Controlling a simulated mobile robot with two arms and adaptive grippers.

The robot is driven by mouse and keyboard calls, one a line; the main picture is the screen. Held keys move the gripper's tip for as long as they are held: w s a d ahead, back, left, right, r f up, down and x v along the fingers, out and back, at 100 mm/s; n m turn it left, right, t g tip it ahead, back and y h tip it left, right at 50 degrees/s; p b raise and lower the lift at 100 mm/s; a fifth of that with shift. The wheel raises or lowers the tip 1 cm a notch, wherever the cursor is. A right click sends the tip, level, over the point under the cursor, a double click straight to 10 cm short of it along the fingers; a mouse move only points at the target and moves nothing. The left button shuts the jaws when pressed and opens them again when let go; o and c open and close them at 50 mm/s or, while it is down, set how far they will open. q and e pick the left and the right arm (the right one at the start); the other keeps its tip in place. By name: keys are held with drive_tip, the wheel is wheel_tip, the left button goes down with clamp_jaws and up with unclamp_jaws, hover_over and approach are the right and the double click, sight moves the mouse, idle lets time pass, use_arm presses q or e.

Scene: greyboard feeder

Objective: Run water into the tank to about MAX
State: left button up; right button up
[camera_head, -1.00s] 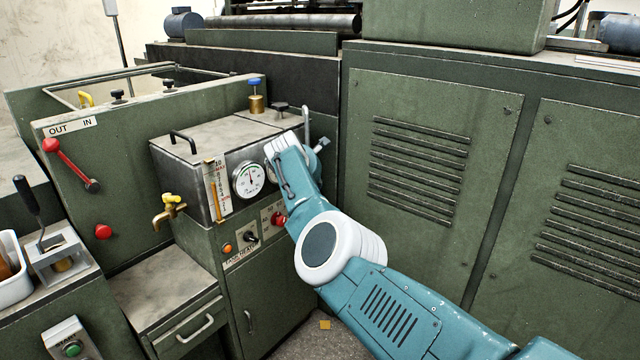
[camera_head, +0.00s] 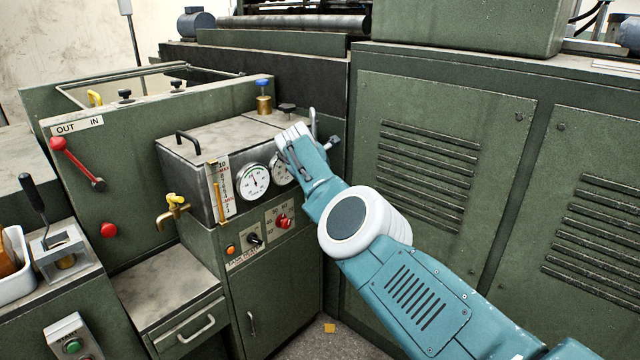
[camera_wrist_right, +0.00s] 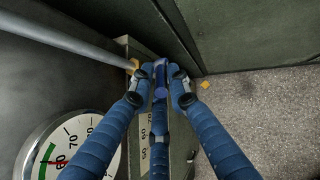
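The grey metal tank (camera_head: 205,150) stands on a green cabinet, with a sight gauge (camera_head: 221,190) marked MAX near the top of its scale. The water level is too small to read. A brass tap (camera_head: 173,210) with a yellow handle is on its left side. A blue-topped brass valve (camera_head: 263,97) stands behind it. My left gripper is out of view.
A pale pipe (camera_head: 312,125) rises beside the tank's right end, close to my wrist. Round dials (camera_head: 253,182) and a red knob (camera_head: 283,222) are on the front. A large louvred green cabinet (camera_head: 430,150) stands to the right. A red lever (camera_head: 78,165) is at the left.

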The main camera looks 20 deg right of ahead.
drive_tip(key=shift+o, duration=0.6)
drive_tip(key=shift+f, duration=0.1)
drive_tip(key=shift+s+a+r, duration=0.15)
drive_tip(key=shift+a+r, duration=0.3)
drive_tip(key=shift+r, duration=0.2)
drive_tip(key=v, duration=1)
drive_tip(key=shift+s, duration=0.35)
drive_tip(key=shift+r, duration=0.1)
idle(3.5)
